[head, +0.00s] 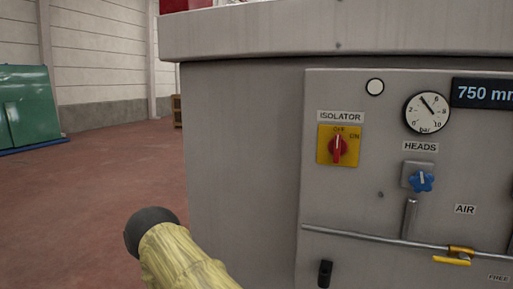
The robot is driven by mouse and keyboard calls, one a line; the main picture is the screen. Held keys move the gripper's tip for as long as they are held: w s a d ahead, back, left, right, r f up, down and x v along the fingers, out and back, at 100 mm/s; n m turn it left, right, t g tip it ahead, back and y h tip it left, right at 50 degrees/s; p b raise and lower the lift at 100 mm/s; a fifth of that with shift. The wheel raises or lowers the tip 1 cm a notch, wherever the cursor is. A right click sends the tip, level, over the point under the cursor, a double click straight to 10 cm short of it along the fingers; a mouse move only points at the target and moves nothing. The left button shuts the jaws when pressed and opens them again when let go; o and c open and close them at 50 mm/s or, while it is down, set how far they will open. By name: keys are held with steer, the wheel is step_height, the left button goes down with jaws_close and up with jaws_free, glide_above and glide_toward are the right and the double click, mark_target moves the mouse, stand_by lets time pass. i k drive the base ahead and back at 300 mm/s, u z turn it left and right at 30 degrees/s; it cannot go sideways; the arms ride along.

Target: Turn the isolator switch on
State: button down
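The isolator switch (338,148) shows in the head view, on the grey machine panel right of centre. It is a red rotary knob on a square yellow plate (325,156), under a label reading ISOLATOR. The plate is marked OFF at the top and ON at the upper right. The knob's handle stands upright, its pale line in line with the OFF mark. Nothing covers the switch. No gripper fingers show in this view, so I cannot tell where my gripper is relative to the switch.
Right of the switch are a pressure gauge (426,112), a blue knob (421,181) and a 750 mm display (483,94). Below runs a grey pipe (375,238) with a yellow-handled valve (455,257). The machine's top edge (330,29) overhangs the panel. Open red floor (95,185) lies left.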

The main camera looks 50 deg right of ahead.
mark_target(338, 146)
steer(key=u, duration=0.4)
steer(key=k, duration=1.25)
steer(key=z, duration=1.6)
steer(key=i, duration=0.5)
steer(key=k, duration=0.5)
steer(key=u, duration=1.7)
steer(key=i, duration=0.75)
steer(key=z, duration=0.9)
